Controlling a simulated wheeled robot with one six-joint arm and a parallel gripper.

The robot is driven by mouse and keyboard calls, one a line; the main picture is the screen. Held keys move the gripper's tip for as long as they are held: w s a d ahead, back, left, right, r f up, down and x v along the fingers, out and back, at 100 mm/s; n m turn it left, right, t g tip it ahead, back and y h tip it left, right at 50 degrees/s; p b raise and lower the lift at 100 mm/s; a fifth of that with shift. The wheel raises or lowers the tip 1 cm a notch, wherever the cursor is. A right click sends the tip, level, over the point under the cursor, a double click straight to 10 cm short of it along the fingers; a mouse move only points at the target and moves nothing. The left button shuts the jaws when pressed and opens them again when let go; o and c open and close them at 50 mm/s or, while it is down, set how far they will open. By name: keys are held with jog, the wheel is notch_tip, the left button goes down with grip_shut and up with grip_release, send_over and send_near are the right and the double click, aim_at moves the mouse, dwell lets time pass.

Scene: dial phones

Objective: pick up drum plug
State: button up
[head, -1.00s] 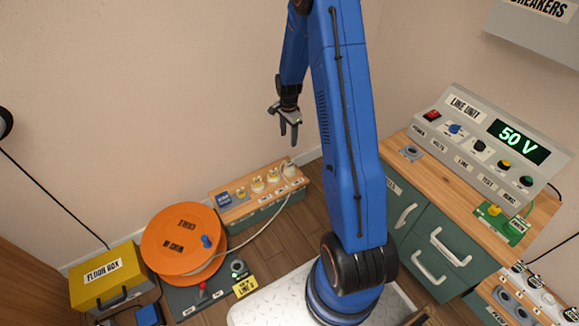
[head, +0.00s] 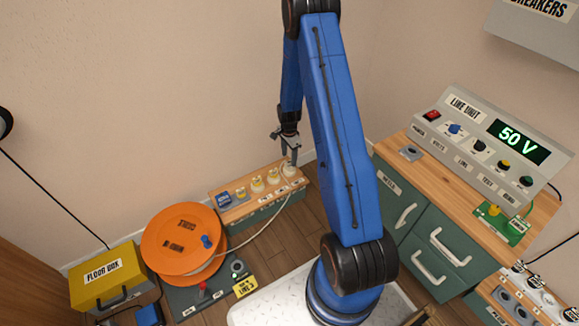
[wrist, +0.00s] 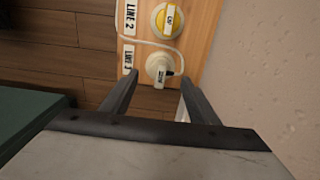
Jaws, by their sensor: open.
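The drum plug (head: 289,170) is a pale, round plug at the right end of a wooden-topped socket box. In the wrist view the plug (wrist: 158,66) sits by the LINE 3 label, with a white cable running from it and a small tag on its side that is too small to read. My gripper (head: 290,157) is just above the plug in the head view. In the wrist view my gripper (wrist: 159,82) is open, its fingers pointing toward the plug, one to each side of it, with nothing held. Whether the fingers touch the plug cannot be told.
A yellow-topped cap (wrist: 167,20) sits beside the plug at LINE 2. The socket box (head: 262,205) stands near the wall. The orange drum (head: 184,240) is to the left, its white cable crossing in front of the box. The line unit (head: 480,140) on the right reads 50 V.

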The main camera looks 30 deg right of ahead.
aim_at(289, 162)
jog(key=shift+d+f, duration=0.15)
jog(key=shift+f, duration=2.5)
jog(key=c, duration=1.3)
jog(key=shift+w+r, duration=0.1)
jog(key=shift+r, duration=0.05)
